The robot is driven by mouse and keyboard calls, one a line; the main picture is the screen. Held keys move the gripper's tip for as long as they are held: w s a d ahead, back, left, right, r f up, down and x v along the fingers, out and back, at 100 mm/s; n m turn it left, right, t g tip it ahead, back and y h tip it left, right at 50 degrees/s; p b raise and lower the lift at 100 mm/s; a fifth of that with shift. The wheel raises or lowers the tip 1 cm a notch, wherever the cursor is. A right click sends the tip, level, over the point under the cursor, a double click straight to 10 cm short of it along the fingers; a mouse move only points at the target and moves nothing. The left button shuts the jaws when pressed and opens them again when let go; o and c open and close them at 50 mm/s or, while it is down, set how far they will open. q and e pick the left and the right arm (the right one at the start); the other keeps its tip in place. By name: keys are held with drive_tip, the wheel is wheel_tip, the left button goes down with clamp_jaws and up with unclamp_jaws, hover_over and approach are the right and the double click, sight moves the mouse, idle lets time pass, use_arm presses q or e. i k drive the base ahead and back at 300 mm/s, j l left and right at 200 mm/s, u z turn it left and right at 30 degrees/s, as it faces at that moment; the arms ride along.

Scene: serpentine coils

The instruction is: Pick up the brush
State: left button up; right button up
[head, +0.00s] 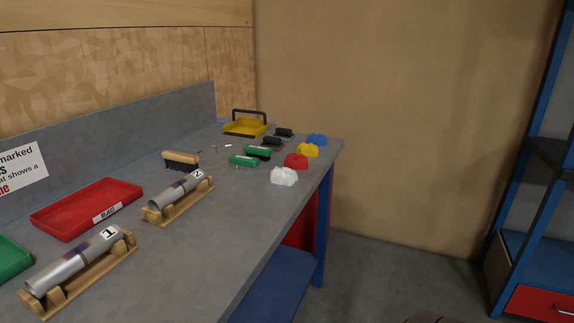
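A brush (181,157) with a light wooden back and dark bristles rests bristles-down on the grey workbench (225,205), near its back panel. It stands behind the metal cylinder labelled 2 (178,189), which lies on a wooden cradle. Neither of my grippers shows in the head view.
A red tray (70,216) and a cylinder labelled 1 (75,268) are nearer on the bench. Green blocks (244,160), a yellow tray with a dark handle (245,128) and white (284,176), red, yellow and blue pieces stand farther right. Floor is open right of the bench.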

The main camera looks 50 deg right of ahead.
sight(250, 164)
drive_tip(key=z, duration=0.85)
drive_tip(key=i+l+u, duration=0.3)
drive_tip(key=l, duration=0.25)
drive_tip(key=l+u, duration=0.15)
drive_tip(key=l, duration=0.15)
drive_tip(key=i, duration=0.05)
